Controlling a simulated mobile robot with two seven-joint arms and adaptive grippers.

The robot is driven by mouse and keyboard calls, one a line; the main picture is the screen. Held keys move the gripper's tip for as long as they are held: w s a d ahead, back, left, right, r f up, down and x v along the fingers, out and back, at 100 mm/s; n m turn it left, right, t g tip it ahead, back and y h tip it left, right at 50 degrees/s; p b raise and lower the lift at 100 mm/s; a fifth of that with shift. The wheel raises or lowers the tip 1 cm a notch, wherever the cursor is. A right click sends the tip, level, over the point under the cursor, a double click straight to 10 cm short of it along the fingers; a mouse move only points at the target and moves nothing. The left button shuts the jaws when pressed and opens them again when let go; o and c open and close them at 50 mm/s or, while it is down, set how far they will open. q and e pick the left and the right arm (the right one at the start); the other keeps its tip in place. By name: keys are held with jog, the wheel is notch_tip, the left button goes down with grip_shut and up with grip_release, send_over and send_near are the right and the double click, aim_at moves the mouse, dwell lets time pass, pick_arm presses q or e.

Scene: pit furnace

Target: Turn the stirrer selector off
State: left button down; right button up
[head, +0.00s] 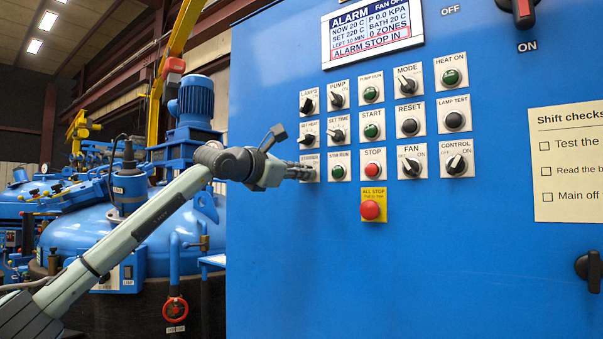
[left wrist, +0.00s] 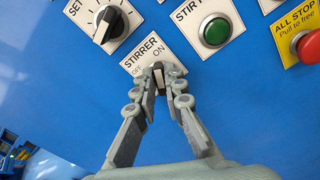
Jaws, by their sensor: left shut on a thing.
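The stirrer selector is a small dark knob (left wrist: 159,79) on a white plate (left wrist: 136,62) marked STIRRER, OFF and ON in the left wrist view. My left gripper (left wrist: 160,76) is at this plate with its fingertips closed around the knob, which they mostly hide. In the head view my left gripper (head: 306,172) reaches in from the left to the panel's lower left plate and covers the selector. Which way the knob points is hard to tell behind the fingers. My right gripper is not in view.
The blue panel (head: 290,270) holds several other controls close by: the green STIR RUN lamp (left wrist: 215,32), the SET TIME knob (head: 337,134), the red STOP button (head: 373,169) and the red ALL STOP button (head: 370,210). An alarm display (head: 373,28) is above. The panel below is bare.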

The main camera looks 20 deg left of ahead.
pick_arm(q)
jog(key=shift+a+n+b, duration=0.15)
jog(key=shift+n+b, duration=2.75)
jog(key=shift+n, duration=3)
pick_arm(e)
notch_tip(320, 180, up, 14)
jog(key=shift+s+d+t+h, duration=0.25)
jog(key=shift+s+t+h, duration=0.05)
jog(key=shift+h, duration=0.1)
pick_arm(q)
jog(key=c, duration=1.6)
grip_release()
jog(key=v, duration=1.2)
jog(key=shift+r, duration=0.1)
